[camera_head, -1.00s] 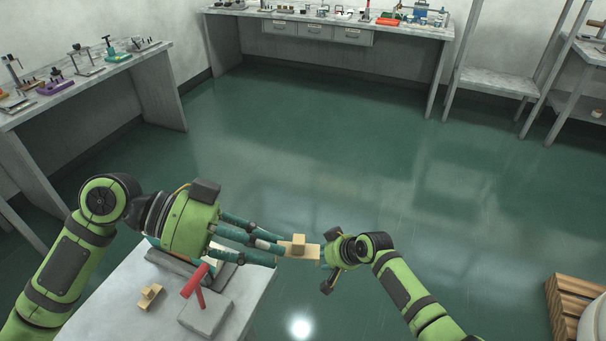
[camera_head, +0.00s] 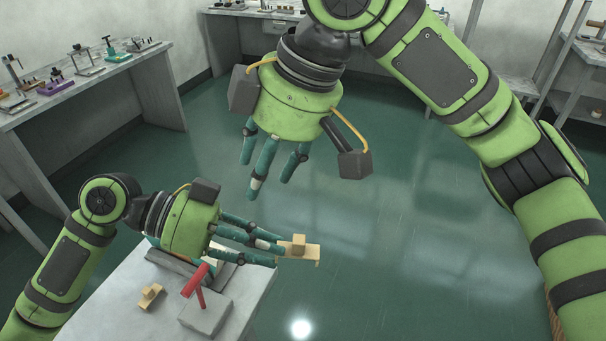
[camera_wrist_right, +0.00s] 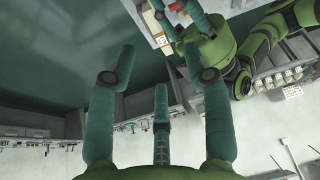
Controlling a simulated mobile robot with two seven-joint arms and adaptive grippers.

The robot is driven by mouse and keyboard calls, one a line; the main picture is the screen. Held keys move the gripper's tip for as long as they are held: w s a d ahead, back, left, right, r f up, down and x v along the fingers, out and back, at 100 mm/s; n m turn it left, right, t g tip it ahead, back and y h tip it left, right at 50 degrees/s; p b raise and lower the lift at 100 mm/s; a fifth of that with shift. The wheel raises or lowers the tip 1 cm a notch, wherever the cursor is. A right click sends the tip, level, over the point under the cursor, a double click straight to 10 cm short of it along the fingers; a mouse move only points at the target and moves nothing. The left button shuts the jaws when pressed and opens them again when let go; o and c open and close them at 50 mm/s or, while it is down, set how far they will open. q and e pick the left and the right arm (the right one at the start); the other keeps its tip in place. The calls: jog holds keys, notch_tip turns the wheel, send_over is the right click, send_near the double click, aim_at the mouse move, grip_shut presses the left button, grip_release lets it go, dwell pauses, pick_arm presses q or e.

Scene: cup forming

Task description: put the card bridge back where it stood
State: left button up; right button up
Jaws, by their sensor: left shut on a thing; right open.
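A tan piece (camera_head: 298,249), which I take to be the card bridge, has a flat plate with a small block on top. My left gripper (camera_head: 281,248) is shut on it and holds it out past the table's right edge, over the floor. My right gripper (camera_head: 272,172) is open and empty, above and apart from the piece, with its fingers pointing down. In the right wrist view its spread fingers (camera_wrist_right: 160,95) have nothing between them. The left arm shows at the top of that view.
A pale table (camera_head: 120,318) stands below my left arm. On it are a smaller tan piece (camera_head: 150,296), a grey block (camera_head: 204,313) with a red lever (camera_head: 197,281), and a dark grey fixture partly hidden by my left gripper. A side bench (camera_head: 100,72) holds small tools.

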aim_at(295, 238)
jog(key=s+d+r+n+t+h, duration=0.1)
jog(key=s+d+r+n+h, duration=0.15)
jog(key=s+d, duration=0.25)
jog(key=shift+m+h, duration=0.35)
jog(key=shift+h, duration=0.1)
jog(key=f, duration=0.4)
jog(key=w+a+f, duration=0.1)
jog(key=f, duration=0.7)
jog(key=shift+w+a, duration=0.25)
jog(key=shift+w, duration=0.05)
grip_shut()
pick_arm(q)
jog(key=o, duration=1)
